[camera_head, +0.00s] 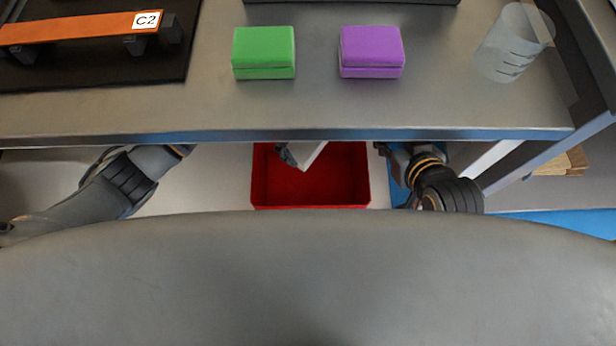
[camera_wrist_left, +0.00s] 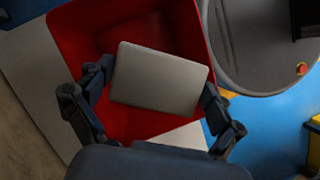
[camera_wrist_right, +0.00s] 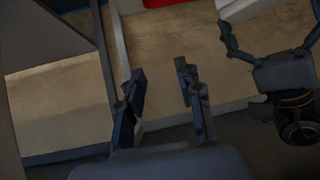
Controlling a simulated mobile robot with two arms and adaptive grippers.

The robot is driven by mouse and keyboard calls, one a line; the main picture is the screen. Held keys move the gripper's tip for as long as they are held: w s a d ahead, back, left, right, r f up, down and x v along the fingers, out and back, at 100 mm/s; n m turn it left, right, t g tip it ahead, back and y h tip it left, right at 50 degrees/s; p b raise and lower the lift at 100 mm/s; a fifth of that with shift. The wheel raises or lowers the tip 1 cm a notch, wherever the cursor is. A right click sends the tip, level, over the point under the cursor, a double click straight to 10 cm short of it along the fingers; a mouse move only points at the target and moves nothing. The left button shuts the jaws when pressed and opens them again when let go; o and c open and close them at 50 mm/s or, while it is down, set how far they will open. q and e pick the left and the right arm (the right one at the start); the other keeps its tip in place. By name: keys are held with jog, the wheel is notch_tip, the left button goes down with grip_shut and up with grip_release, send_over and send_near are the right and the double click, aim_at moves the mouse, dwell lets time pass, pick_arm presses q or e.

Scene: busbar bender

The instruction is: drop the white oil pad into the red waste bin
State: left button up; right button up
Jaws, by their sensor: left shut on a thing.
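The white oil pad (camera_wrist_left: 160,78) is a flat, pale rectangle in the left wrist view. My left gripper (camera_wrist_left: 155,85) is shut on it, with one finger at each side edge. The pad hangs over the red waste bin (camera_wrist_left: 75,32), whose inside shows around it. In the head view the pad (camera_head: 314,154) is tilted in front of the bin (camera_head: 340,182), and part of my left gripper (camera_head: 287,155) shows beside it; the table edge hides the rest. My right gripper (camera_wrist_right: 160,90) is open and empty in the right wrist view.
The grey table (camera_head: 200,118) overhangs the bin. On it are a green box (camera_head: 264,52), a purple box (camera_head: 371,52), a clear measuring cup (camera_head: 512,42) and an orange bar labelled C2 (camera_head: 70,29). Wooden pieces (camera_head: 560,162) lie at the right.

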pick_arm(q)
notch_tip(320, 180, down, 4)
jog(key=shift+r+b, duration=0.1)
jog(key=shift+b, duration=1)
pick_arm(e)
jog(key=w+a+r+t+y, duration=0.2)
jog(key=w+r+t, duration=0.3)
jog(key=r, duration=0.5)
jog(key=shift+a+t, duration=0.45)
jog(key=shift+t, duration=0.45)
pick_arm(q)
jog(key=o, duration=0.7)
jog(key=v, duration=0.7)
jog(key=shift+r, duration=0.1)
